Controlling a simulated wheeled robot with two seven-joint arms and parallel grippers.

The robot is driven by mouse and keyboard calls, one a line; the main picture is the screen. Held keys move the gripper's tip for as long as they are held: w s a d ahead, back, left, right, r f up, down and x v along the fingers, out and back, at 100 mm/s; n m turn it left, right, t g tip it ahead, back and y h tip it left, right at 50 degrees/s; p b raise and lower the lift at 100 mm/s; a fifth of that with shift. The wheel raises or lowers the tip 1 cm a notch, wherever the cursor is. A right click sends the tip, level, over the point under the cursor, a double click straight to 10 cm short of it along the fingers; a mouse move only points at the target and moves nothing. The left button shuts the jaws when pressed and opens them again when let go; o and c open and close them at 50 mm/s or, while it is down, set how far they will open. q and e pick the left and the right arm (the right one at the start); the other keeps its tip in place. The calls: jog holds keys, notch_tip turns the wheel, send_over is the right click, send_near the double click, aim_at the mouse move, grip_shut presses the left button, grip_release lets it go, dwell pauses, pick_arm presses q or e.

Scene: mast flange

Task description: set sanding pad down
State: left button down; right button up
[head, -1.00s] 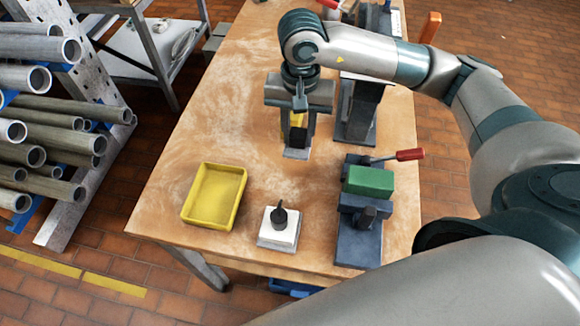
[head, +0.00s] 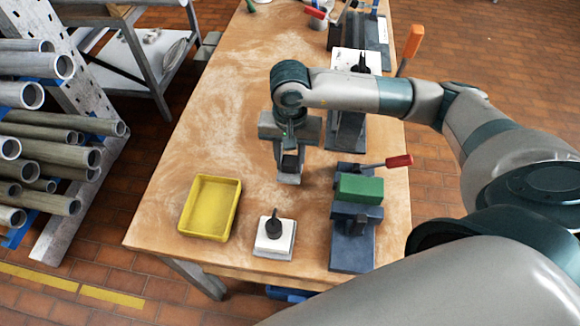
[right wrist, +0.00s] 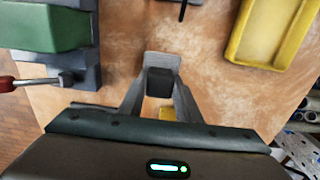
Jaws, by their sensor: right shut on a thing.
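My right gripper (head: 288,146) is shut on the sanding pad, a dark block with a grey plate under it. The grey plate (head: 288,178) shows below the fingers in the head view, over the middle of the table. In the right wrist view, the pad's dark block (right wrist: 161,82) sits between the two fingers, with the grey plate beyond it and a bit of yellow on the near side. I cannot tell whether the pad touches the wooden tabletop (head: 185,135). My left gripper is not in view.
A yellow tray (head: 210,207) lies front left. A white block with a black knob (head: 274,236) stands near the front edge. A blue-grey vise holding a green block (head: 358,189), with a red-tipped handle, is at right. Bare tabletop lies left of the gripper.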

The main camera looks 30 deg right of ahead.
aim_at(290, 168)
jog(key=shift+f+p, duration=0.7)
jog(key=shift+f, duration=1.2)
jog(key=shift+f, duration=0.15)
jog(key=o, duration=1)
jog(key=shift+r, duration=0.2)
jog(key=shift+r, duration=0.1)
